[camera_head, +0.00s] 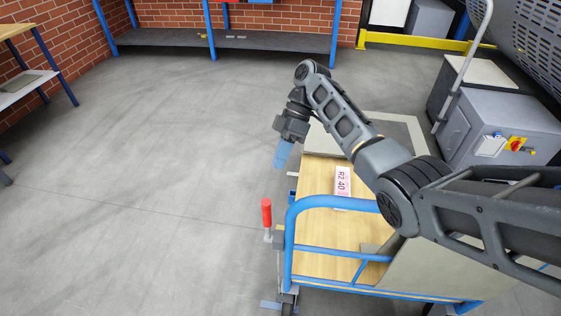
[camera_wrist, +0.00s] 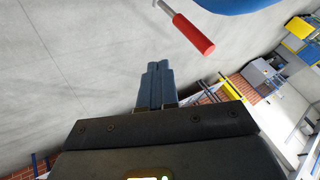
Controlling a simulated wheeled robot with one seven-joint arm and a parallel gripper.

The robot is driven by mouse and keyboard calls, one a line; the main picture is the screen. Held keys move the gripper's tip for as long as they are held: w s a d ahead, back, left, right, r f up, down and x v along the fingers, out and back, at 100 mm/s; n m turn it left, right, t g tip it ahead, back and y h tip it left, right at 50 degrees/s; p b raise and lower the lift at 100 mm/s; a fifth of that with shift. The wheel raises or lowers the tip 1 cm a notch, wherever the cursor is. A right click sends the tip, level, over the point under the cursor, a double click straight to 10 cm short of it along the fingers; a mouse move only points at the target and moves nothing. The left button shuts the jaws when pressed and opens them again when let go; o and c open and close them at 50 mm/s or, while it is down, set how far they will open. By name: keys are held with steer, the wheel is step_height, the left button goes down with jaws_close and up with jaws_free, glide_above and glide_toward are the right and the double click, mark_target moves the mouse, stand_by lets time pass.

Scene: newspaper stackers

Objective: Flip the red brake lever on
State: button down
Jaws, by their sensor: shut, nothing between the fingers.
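The red brake lever (camera_head: 267,212) stands upright at the left side of a wooden cart (camera_head: 320,225) with a blue tube handle. In the wrist view the red lever (camera_wrist: 194,34) shows at the top, on a thin metal rod, beyond my fingertips and to their right. My gripper (camera_head: 283,155) points down beyond the lever in the head view, above the cart's left side, apart from the lever. In the wrist view its blue fingers (camera_wrist: 157,72) are together with nothing between them.
The cart's blue handle (camera_head: 289,235) rises close beside the lever. A pink and white label (camera_head: 342,182) lies on the cart's deck. A grey cabinet (camera_head: 500,130) with a red and yellow switch stands at the right. The floor left of the cart is clear.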

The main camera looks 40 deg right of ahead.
mark_target(268, 222)
steer(key=s+a+f+p, duration=0.3)
steer(key=s+a+f, duration=0.1)
steer(key=a+f, duration=0.1)
steer(key=shift+s+a+f, duration=0.35)
steer(key=shift+a+f, duration=0.05)
steer(key=shift+a, duration=0.25)
steer(key=shift+a, duration=0.1)
